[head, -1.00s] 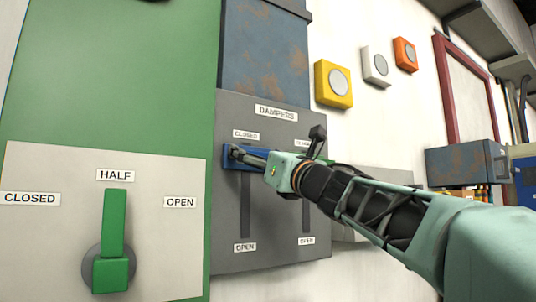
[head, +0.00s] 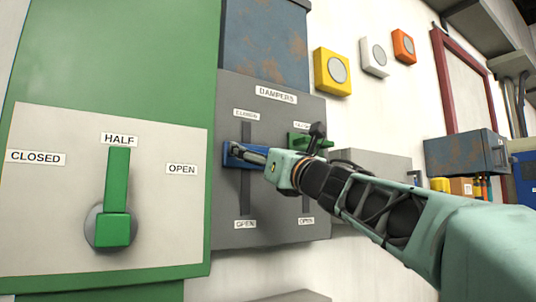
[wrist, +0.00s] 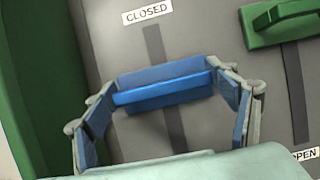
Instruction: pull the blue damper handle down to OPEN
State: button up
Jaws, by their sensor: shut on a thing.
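The blue damper handle (head: 232,155) sits on the left slot of the grey damper panel (head: 228,105). It is below the CLOSED label (head: 246,114) and well above the OPEN label (head: 245,224). My gripper (head: 245,154) is shut on the handle, with its fingers at the two ends of the bar. The wrist view shows the blue handle (wrist: 163,90) between the fingers, with bare slot above and below it. A green damper handle (head: 310,141) is on the right slot, near its top; its lower part is partly hidden by my wrist.
A large green cabinet (head: 120,55) with a green HALF lever (head: 118,195) stands at the left. Yellow (head: 332,72), white (head: 374,57) and orange (head: 403,46) buttons are on the wall. A grey box (head: 375,165) lies behind my arm.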

notch_tip(320, 180, down, 11)
jog(key=b, duration=1)
jog(key=shift+w+r, duration=0.15)
jog(key=shift+w, duration=0.1)
jog(key=o, duration=1.5)
jog(key=shift+o, duration=0.9)
jog(key=shift+s, duration=0.2)
jog(key=shift+r, duration=0.1)
jog(key=shift+r, duration=4.95)
